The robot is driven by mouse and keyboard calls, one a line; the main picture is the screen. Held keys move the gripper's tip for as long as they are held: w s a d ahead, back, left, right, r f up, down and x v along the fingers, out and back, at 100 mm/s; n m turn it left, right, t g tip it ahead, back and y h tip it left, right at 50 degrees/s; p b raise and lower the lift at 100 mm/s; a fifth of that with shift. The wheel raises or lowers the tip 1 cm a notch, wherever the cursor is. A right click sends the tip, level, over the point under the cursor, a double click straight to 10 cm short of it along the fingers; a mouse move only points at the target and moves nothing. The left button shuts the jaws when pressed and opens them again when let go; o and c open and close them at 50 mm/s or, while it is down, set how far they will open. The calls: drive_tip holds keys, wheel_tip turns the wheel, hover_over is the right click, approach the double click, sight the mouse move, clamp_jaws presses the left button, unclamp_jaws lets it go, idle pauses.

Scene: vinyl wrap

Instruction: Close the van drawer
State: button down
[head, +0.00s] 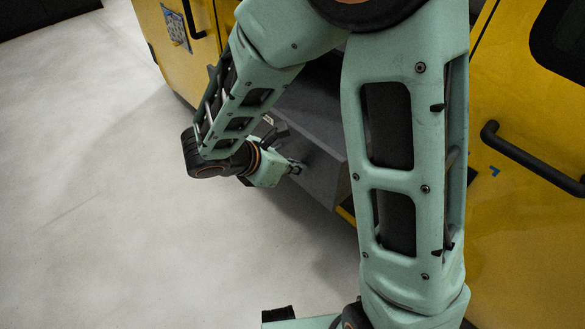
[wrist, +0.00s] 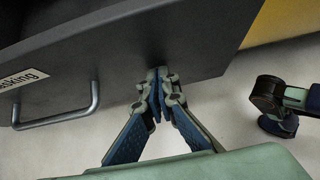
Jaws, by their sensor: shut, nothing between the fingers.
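The dark grey van drawer (head: 313,160) sticks out of the yellow van in the head view, partly hidden behind my arm. In the wrist view its front panel (wrist: 150,45) fills the upper part, with a metal bar handle (wrist: 62,118) and a white label at the left. My gripper (wrist: 157,76) is shut and empty. Its fingertips are at the lower part of the front panel, to the right of the handle; I cannot tell whether they touch it. In the head view my gripper (head: 295,168) shows small against the drawer front.
The yellow van side (head: 500,210) has a black bar handle (head: 535,160) at the right and another handle (head: 192,20) at the upper left. The pale floor (head: 90,200) at the left is clear.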

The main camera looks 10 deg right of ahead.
drive_tip(key=w+d+p, duration=0.1)
drive_tip(key=w+d, duration=0.8)
drive_tip(key=d, duration=0.3)
drive_tip(key=w+d, duration=0.9)
drive_tip(key=d, duration=0.4)
drive_tip(key=shift+w+d+r+p, duration=0.15)
drive_tip(key=shift+w+d+p, duration=0.1)
drive_tip(key=shift+p, duration=0.1)
drive_tip(key=shift+r, duration=0.1)
